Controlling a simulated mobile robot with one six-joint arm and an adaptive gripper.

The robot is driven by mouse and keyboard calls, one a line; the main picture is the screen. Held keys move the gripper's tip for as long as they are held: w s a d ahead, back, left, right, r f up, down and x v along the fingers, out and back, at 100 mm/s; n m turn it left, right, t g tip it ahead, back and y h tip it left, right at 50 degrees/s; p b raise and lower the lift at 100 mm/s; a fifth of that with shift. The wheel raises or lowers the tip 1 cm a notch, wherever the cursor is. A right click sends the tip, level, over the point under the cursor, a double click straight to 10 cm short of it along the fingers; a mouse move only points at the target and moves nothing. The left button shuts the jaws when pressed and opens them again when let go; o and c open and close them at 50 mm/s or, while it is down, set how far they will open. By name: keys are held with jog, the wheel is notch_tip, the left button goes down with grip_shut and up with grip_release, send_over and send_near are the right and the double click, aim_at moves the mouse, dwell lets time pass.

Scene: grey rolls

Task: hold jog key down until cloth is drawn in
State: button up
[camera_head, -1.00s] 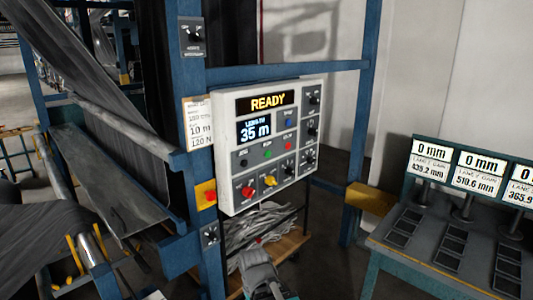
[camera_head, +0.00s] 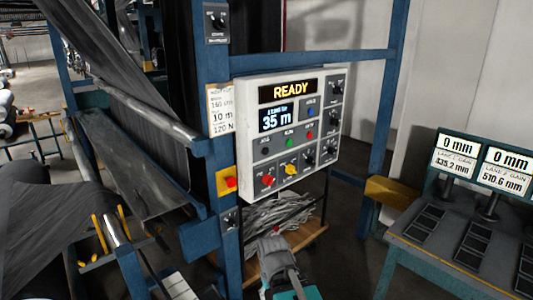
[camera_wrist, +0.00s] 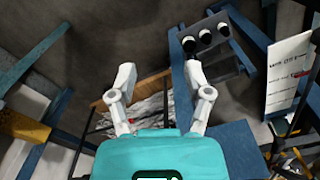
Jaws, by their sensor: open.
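The white control panel (camera_head: 240,135) is mounted on a blue post and shows READY above a display (camera_head: 277,118) of 35 m. Below is a row with a dark button (camera_head: 265,151), a green button (camera_head: 290,142) and a red button (camera_head: 310,134). Their labels are too small to read, so I cannot tell which is the jog key. Grey cloth (camera_head: 115,60) hangs on the machine at the left. My gripper (camera_head: 270,243) is below the panel and apart from it. In the wrist view my gripper (camera_wrist: 160,80) is open, with nothing between its fingers.
A red knob (camera_head: 268,181) and a yellow knob (camera_head: 290,169) sit low on the panel. A red button on a yellow plate (camera_head: 230,183) is on the post. A cart of grey scraps (camera_head: 275,215) stands below. A bench with displays (camera_head: 440,240) is at right.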

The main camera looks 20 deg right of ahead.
grip_shut()
dwell(1.2)
